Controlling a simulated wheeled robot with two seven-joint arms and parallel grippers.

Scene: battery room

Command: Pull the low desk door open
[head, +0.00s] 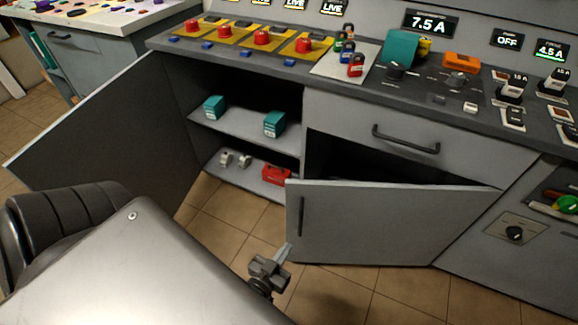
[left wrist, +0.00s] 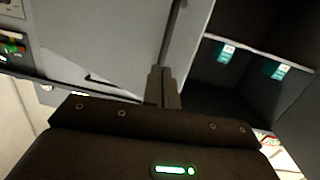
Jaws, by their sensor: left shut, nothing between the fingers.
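A grey low desk door (head: 375,225) under the drawer stands partly open, swung out toward me on its right-hand side, with a dark gap above it. A dark vertical handle (head: 301,215) is near its free left edge. My left gripper (head: 287,254) is shut and empty at the lower left corner of this door. In the left wrist view its closed fingers (left wrist: 163,86) point at the grey door panel (left wrist: 115,45), close to its edge. I cannot tell whether they touch it. My right gripper is not in view.
Another door (head: 105,125) at the left stands wide open. The open cabinet has shelves (head: 240,137) with teal boxes (head: 274,123) and a red item (head: 276,174). A drawer (head: 400,130) with a black handle is above the partly open door. Tiled floor (head: 340,295) lies clear in front.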

